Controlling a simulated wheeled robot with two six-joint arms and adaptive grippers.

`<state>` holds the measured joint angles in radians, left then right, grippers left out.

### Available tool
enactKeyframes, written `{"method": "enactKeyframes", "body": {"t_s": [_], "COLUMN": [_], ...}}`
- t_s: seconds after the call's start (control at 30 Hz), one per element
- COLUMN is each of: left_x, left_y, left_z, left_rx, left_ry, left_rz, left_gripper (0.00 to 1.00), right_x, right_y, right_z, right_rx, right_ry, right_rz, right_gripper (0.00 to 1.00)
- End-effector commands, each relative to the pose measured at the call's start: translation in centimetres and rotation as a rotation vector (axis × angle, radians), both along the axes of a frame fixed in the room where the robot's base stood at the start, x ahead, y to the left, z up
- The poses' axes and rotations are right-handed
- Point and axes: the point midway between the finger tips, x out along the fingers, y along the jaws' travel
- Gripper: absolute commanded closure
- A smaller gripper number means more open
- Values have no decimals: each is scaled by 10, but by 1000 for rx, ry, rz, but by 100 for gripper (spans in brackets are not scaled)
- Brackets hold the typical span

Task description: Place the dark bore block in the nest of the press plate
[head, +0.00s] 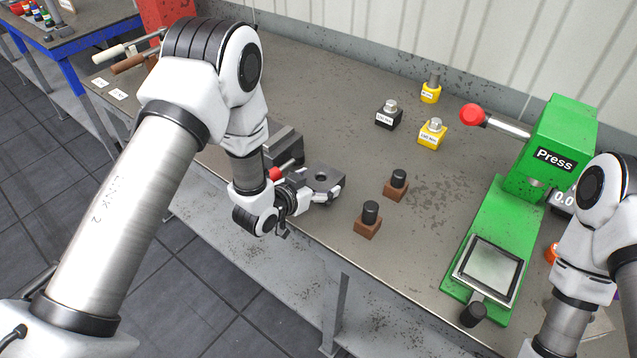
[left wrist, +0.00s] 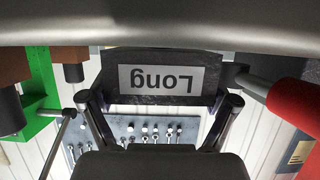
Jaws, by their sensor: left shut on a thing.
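The dark bore block (head: 322,180), with a round hole in its top face, is held by my left gripper (head: 312,192) above the front part of the bench. In the left wrist view, the block (left wrist: 215,85) sits between the two fingers and carries a white label reading "Long", upside down in that view. The press plate (head: 458,274) is at the right, on the green base of the press (head: 560,135); it shows a pale square surface within a dark frame. The block is well left of it. My right arm shows at the right edge, but its gripper is out of view.
Two brown blocks with black pegs (head: 368,228) (head: 396,190) stand between my left gripper and the press. Yellow and black labelled blocks (head: 433,133) (head: 388,115) stand farther back. A grey vise-like fixture (head: 284,146) is behind my left gripper. The press lever has a red knob (head: 472,114).

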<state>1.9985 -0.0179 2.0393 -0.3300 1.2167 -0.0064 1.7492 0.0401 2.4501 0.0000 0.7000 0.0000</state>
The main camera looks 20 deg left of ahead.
Motion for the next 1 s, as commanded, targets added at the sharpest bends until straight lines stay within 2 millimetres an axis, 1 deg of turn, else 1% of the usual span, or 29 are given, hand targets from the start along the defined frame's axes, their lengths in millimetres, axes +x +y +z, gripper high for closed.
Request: {"method": "enactKeyframes", "body": {"t_s": [0.03,0.3,0.4,0.43,0.47,0.77,0.87,0.97,1.0], "left_x": [1,1,1,0,0,0,-1,-14,-21], "left_y": [0,0,0,0,0,0,0,6,8], "left_z": [-4,-3,-6,-8,-7,-7,-10,-5,-3], "left_rx": [-1,-1,-1,-1,-1,-1,0,-2,-2], "left_ry": [-6,-7,-7,-2,-2,-2,-2,-2,-1], "left_rz": [1,1,1,0,0,0,1,2,2], "left_gripper": [82,82,82,9,0,0,0,0,0], "right_x": [0,0,0,0,0,0,0,0,0], "right_y": [0,0,0,0,0,0,0,0,0], "right_z": [-5,-4,-6,-6,-5,-5,-7,-14,-17], "right_rx": [0,0,0,0,0,0,0,0,0], "right_ry": [-1,-1,-1,-1,-1,-1,-1,-1,-1], "right_rz": [0,0,0,0,0,0,0,0,0], "right_gripper": [60,60,60,60,60,60,60,60,60]}}
